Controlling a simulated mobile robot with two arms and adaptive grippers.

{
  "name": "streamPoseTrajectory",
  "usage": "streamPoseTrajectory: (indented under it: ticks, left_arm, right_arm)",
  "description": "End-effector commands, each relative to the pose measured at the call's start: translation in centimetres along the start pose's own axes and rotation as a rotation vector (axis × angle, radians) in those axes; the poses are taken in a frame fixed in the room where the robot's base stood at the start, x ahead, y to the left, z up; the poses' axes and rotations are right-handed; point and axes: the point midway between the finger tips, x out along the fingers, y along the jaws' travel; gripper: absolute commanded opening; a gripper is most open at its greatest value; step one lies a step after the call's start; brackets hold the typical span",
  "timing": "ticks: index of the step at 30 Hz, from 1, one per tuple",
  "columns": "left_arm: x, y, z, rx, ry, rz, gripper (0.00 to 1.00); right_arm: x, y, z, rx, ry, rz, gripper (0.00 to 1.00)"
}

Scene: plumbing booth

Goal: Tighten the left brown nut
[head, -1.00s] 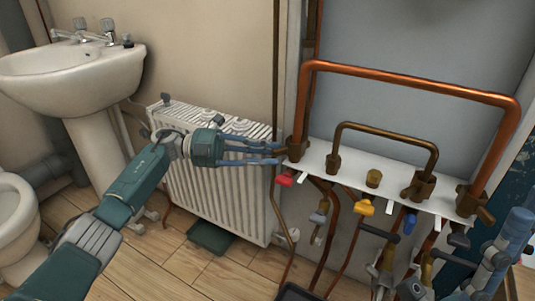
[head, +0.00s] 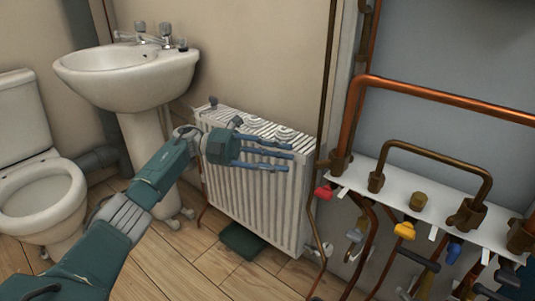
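The leftmost brown nut (head: 341,163) sits at the foot of the big copper pipe (head: 440,97), at the left end of the white shelf (head: 400,196). A short brown stub sticks out from it to the left. My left gripper (head: 288,157) is open and empty, left of this nut with a gap between, in front of the radiator. Another brown nut (head: 376,182) is at the left foot of the smaller brass pipe (head: 440,150). Brown nuts (head: 467,215) also show farther right. A bluish part at the lower right edge may be my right arm; its fingers cannot be made out.
The white radiator (head: 240,195) stands behind my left gripper. A sink (head: 130,75) and a toilet (head: 40,195) are at the left. Red (head: 323,192), yellow (head: 404,230) and blue (head: 453,252) valve handles and pipes crowd the space below the shelf.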

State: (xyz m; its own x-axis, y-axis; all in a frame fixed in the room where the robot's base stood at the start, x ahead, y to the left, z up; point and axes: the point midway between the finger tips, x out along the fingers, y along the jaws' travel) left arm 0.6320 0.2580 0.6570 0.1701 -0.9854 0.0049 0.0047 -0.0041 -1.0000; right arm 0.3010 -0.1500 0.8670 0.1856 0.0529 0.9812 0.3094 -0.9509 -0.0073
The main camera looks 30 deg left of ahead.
Motion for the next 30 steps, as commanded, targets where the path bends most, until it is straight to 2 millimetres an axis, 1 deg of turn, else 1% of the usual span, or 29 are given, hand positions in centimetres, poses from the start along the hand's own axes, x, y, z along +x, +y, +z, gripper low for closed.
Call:
streamPoseTrajectory:
  ticks: [1, 3, 6, 9, 14, 30]
  left_arm:
    - [-1.1, -0.1, 0.1, 0.000, -0.004, -0.001, 0.36]
    - [-2.1, -0.1, 0.1, 0.001, -0.002, -0.002, 0.36]
    - [-3.2, -0.2, 0.1, 0.002, 0.000, -0.002, 0.36]
    - [-3.9, -0.2, 0.0, 0.002, 0.000, -0.002, 0.36]
    - [-4.3, -0.2, -0.1, 0.002, 0.002, -0.003, 0.36]
    - [-4.3, -0.1, 0.0, 0.002, 0.001, -0.002, 0.36]
  right_arm:
    - [0.0, 0.0, 0.0, 0.000, 0.000, 0.000, 0.40]
    - [0.0, 0.0, 0.0, 0.000, -0.001, 0.000, 0.40]
    - [0.0, 0.0, 0.0, 0.000, -0.001, -0.001, 0.40]
    - [0.0, 0.0, 0.0, 0.000, -0.001, -0.001, 0.40]
    - [0.0, 0.0, 0.0, 0.001, -0.001, -0.001, 0.40]
    - [0.0, 0.0, 0.0, 0.000, -0.001, -0.001, 0.40]
